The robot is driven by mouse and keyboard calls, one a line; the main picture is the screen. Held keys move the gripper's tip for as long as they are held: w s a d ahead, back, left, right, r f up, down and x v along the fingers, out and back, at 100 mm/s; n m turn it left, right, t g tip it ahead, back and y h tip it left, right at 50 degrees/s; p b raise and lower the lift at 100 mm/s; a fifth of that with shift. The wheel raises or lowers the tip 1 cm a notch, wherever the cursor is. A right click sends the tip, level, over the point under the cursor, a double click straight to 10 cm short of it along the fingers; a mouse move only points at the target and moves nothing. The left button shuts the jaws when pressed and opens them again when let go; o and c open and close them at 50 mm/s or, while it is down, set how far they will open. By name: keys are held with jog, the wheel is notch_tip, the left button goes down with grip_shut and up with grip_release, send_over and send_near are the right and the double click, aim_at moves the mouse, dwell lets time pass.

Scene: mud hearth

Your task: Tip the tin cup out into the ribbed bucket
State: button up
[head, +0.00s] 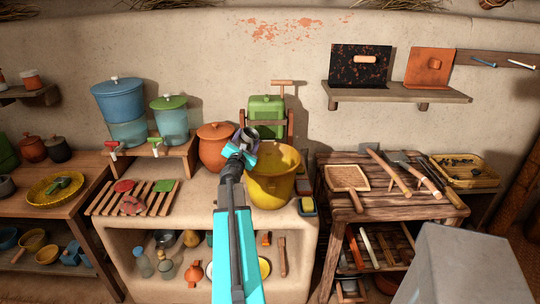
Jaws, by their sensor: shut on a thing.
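My gripper (240,152) is shut on the small grey tin cup (250,134). The cup is at the upper left of the large yellow bucket (273,190), by its rim in the picture. The jaws hide part of the cup, and its tilt and contents are too small to tell. The yellow bucket stands open on the pale mud counter, partly behind my arm. Its ribs are not clear at this size.
A brown lidded pot (213,158) stands just left of the bucket, and a green box-shaped device (265,118) with a wooden handle stands behind. A slatted rack (133,203) lies left. A wooden tool table (390,190) stands right.

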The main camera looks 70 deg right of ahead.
aim_at(239, 139)
jog(key=shift+w+f+n+p, duration=0.3)
jog(key=shift+w+n+p, duration=0.55)
jog(key=shift+n, duration=0.25)
jog(key=n+p, duration=0.1)
jog(key=w+n+p, duration=0.1)
jog(key=p, duration=0.1)
jog(key=shift+w+a+r, duration=0.15)
jog(key=shift+w+r, duration=0.15)
jog(key=shift+r, duration=0.1)
jog(key=shift+w+f+n+y+p, duration=0.3)
jog(key=shift+w+f+n+p, duration=0.25)
jog(key=shift+n+p, duration=0.55)
